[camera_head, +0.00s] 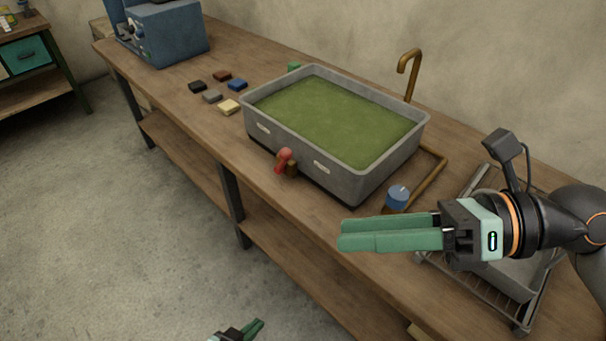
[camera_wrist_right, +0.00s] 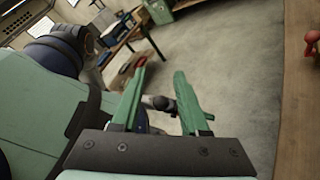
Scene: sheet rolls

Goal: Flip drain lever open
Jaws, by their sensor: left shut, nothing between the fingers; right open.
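The drain lever (camera_head: 284,158) is a red handle on a small brass valve at the lower front wall of the grey tub (camera_head: 268,140), which is filled with green liquid. The red lever (camera_wrist_right: 312,40) also shows at the right edge of the right wrist view. My right gripper (camera_head: 340,236) is to the right of and nearer than the lever, apart from it. Its green fingers overlap in the head view, but the right wrist view shows them open and empty (camera_wrist_right: 160,75). My left gripper (camera_head: 258,323) is shut and empty at the bottom edge, over the floor.
A blue-topped knob (camera_head: 397,197) and brass pipe (camera_head: 432,175) are right of the tub. A metal rack (camera_head: 525,318) lies partly behind my right arm. Small coloured blocks (camera_head: 229,107) and a blue machine (camera_head: 170,35) stand left. The bench front (camera_head: 225,140) left of the lever is clear.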

